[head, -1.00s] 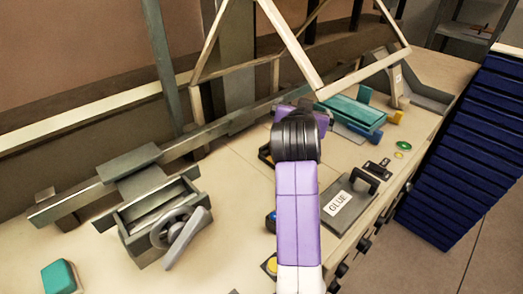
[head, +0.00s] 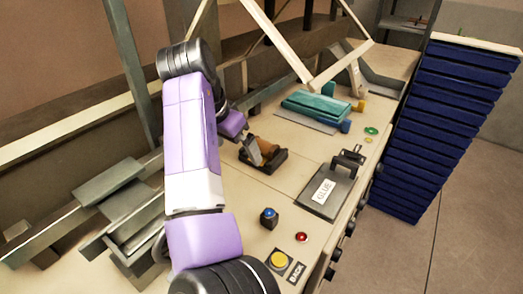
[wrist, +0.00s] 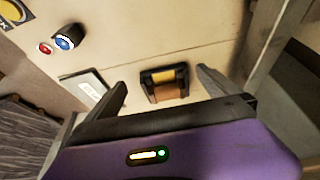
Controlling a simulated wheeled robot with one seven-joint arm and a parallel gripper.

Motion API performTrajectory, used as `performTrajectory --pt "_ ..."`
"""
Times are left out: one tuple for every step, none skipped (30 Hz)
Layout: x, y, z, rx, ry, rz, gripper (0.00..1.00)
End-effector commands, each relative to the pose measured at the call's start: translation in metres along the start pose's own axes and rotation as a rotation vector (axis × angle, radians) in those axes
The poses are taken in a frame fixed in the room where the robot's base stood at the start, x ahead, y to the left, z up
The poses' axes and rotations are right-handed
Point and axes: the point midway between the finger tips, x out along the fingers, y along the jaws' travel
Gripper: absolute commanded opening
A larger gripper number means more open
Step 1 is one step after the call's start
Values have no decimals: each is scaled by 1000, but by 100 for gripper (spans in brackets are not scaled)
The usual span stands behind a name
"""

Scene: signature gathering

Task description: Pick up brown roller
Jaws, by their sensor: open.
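The brown roller (head: 267,148) lies in a small black tray (head: 272,170) on the bench in the head view, partly hidden by a grey piece that looks like a finger of my gripper (head: 252,148). In the wrist view the roller shows as an orange-brown shape (wrist: 165,92) in the black tray (wrist: 148,82), beyond and between the two fingertips. My gripper (wrist: 161,79) is open and holds nothing. The fingers look apart from the roller; the exact height above it cannot be told.
A black GLUE plate with a handle (head: 327,190) lies right of the tray. A blue button (head: 269,214), a red button (head: 301,237) and a yellow button (head: 279,260) are nearer. A teal press (head: 316,107) stands behind. Blue stacked drawers (head: 440,110) stand right of the bench.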

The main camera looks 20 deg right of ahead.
Motion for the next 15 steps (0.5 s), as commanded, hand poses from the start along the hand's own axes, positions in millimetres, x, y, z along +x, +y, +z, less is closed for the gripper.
performTrajectory --pt "7 0 -10 4 0 0 100" --pt "9 0 -16 3 0 0 100" --pt "12 0 -23 3 -1 0 100" --pt "15 0 -29 2 0 0 100" --pt "17 0 -34 3 0 -1 100" --pt "20 0 -42 3 0 -1 100" --pt "22 0 -46 2 0 -1 100" --pt "23 0 -51 1 0 -2 100" --pt "25 0 -57 1 0 -2 100" --pt "27 0 -61 0 0 -1 100" --pt "28 0 -64 -1 0 -2 100" --pt "29 0 -68 0 0 -2 100" --pt "30 -1 -70 0 1 -2 100" --pt "31 0 -72 -1 1 -2 100" --pt "31 0 -74 -1 2 -1 100"
